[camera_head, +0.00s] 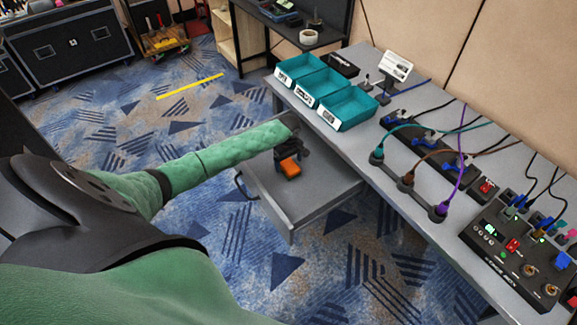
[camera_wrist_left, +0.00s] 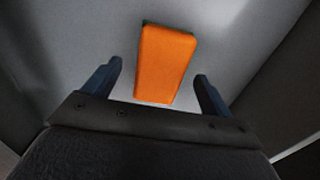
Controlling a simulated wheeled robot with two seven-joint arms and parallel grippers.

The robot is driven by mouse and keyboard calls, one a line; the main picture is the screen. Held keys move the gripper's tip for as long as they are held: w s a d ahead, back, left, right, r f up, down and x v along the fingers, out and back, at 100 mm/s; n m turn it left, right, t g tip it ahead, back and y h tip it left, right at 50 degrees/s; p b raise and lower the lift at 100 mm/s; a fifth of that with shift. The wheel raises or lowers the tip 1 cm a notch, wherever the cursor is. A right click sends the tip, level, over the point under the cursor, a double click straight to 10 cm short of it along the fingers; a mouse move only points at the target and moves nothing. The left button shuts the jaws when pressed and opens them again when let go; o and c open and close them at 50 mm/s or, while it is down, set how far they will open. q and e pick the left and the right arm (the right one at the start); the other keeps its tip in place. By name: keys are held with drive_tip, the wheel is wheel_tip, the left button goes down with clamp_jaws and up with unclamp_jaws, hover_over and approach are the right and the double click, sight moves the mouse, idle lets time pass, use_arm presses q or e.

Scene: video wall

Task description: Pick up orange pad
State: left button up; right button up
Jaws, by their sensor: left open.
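The orange pad (camera_head: 290,167) lies in the open grey drawer (camera_head: 318,192) under the table. In the left wrist view the orange pad (camera_wrist_left: 165,62) lies on the grey drawer floor, its near end just beyond the gap between my fingers. My left gripper (camera_head: 283,155) reaches down into the drawer, close by the pad, and partly hides it in the head view. In the left wrist view the left gripper (camera_wrist_left: 158,84) is open with nothing between its dark fingers. My right gripper is not in view.
Teal bins (camera_head: 347,109) stand on the tabletop above. Dark power strips and cables (camera_head: 408,183) and a control box (camera_head: 515,245) lie along the table. Patterned carpet (camera_head: 160,110) is open to the left.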

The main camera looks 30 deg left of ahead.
use_arm(q)
drive_tip(key=shift+f, duration=1)
drive_tip(key=c, duration=1.1)
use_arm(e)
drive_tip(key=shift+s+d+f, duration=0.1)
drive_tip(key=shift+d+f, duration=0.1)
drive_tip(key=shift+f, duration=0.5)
use_arm(q)
drive_tip(key=shift+r, duration=0.1)
